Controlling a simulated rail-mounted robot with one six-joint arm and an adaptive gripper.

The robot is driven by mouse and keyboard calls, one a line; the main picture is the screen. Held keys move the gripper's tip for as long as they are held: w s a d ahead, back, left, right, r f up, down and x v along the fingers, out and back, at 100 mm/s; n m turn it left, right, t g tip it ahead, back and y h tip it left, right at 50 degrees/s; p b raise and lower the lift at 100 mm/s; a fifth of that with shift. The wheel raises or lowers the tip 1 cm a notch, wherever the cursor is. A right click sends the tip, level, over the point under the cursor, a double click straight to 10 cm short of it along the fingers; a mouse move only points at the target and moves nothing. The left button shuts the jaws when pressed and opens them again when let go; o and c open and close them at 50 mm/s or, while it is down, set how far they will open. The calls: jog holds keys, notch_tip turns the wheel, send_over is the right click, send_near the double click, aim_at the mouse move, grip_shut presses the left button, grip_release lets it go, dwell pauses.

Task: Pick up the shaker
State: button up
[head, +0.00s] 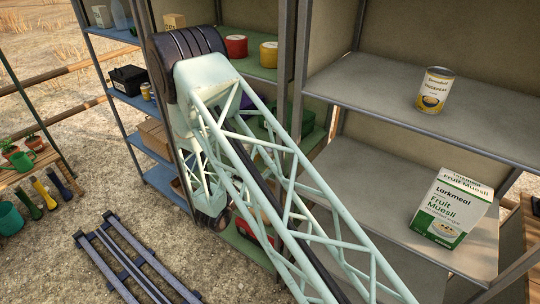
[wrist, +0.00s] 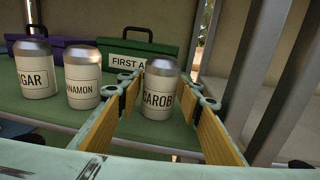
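In the wrist view, a pale shaker labelled CAROB (wrist: 160,88) with a silver top stands upright on a green shelf (wrist: 155,139). My gripper (wrist: 163,84) is open, its yellow-padded fingers on either side of this shaker, with a visible gap at each side. How deep the shaker sits between the fingertips is hard to tell. Two similar shakers stand to its left: one reading "NNAMON" (wrist: 82,82) and one reading "GAR" (wrist: 35,72), its label cut off. In the head view my arm hides the gripper and the shakers.
Behind the shakers are a green first-aid box (wrist: 128,50) and a purple box (wrist: 72,46). A metal upright (wrist: 262,55) stands to the right. In the head view, a can (head: 434,90) and a muesli box (head: 451,207) stand on grey shelves at right.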

jog(key=c, duration=0.6)
jog(key=shift+r, duration=0.1)
jog(key=shift+r, duration=0.95)
jog(key=shift+r+p, duration=0.45)
jog(key=shift+r, duration=0.4)
jog(key=p+v, duration=0.1)
jog(key=v, duration=1.7)
jog(key=shift+f, duration=0.1)
